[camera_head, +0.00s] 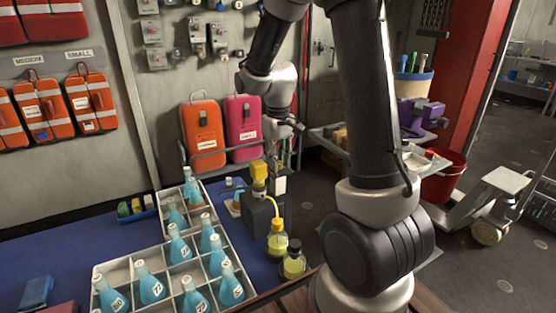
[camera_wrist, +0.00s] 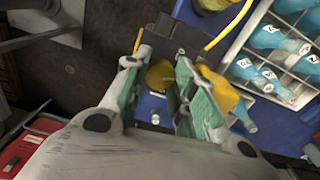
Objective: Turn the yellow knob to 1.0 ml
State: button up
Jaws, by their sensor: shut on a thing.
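The yellow knob (camera_wrist: 160,75) shows between the two green-padded fingers of my gripper (camera_wrist: 161,85) in the wrist view. The fingers are closed on it from both sides and hide part of it. The dark dispenser (camera_head: 262,213) stands on the blue table, with a yellow part (camera_head: 259,172) on top. My gripper (camera_head: 279,157) comes down beside that yellow part in the head view. The knob's own face cannot be made out there. No scale or 1.0 ml mark is readable.
A yellow tube links the dispenser to a yellow-filled bottle (camera_head: 277,241); another bottle (camera_head: 294,261) stands beside it. A white divided tray (camera_head: 160,248) holds several blue flasks left of the dispenser. Orange (camera_head: 203,137) and pink (camera_head: 242,128) cases stand behind.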

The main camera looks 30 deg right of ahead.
jog(key=o, duration=0.8)
jog(key=shift+c, duration=0.2)
notch_tip(320, 180, up, 12)
dwell(0.3)
jog(key=s+r+t, duration=0.2)
jog(key=s, duration=0.9)
jog(key=s+r+m+t, duration=0.1)
jog(key=s+r+t, duration=0.1)
jog(key=s, duration=0.8)
jog(key=shift+s+d, duration=0.2)
jog(key=shift+s, duration=0.2)
